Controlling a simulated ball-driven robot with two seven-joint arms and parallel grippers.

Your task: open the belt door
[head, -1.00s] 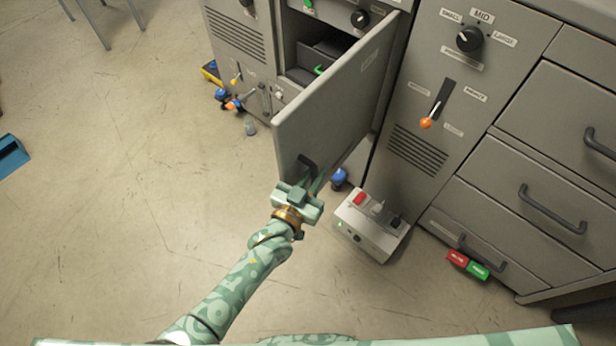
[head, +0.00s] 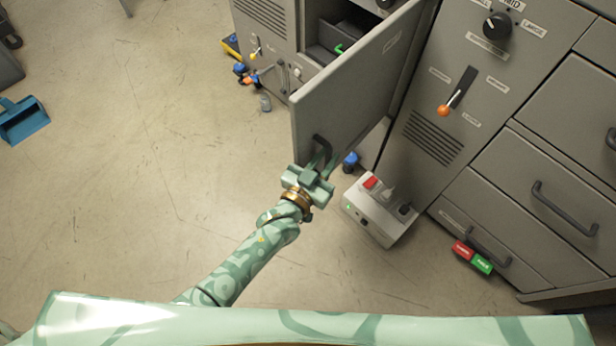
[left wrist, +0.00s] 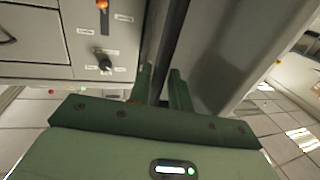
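The belt door (head: 350,85) is a grey panel that stands swung out from its cabinet, with the dark compartment (head: 340,40) showing behind it. Its dark handle (head: 321,143) sits low near the free edge. My left gripper (head: 320,162) is at this handle, its fingers closed around it. In the left wrist view the two green fingers (left wrist: 162,88) stand on either side of a dark bar, and the door (left wrist: 225,45) fills the upper right. The fingertips are partly hidden. My right gripper is not in view.
A grey box with red and black buttons (head: 378,212) stands on the floor right of the gripper, near a blue-topped item (head: 351,160). Drawers (head: 545,185) line the right. Small items lie left of the door (head: 246,77).

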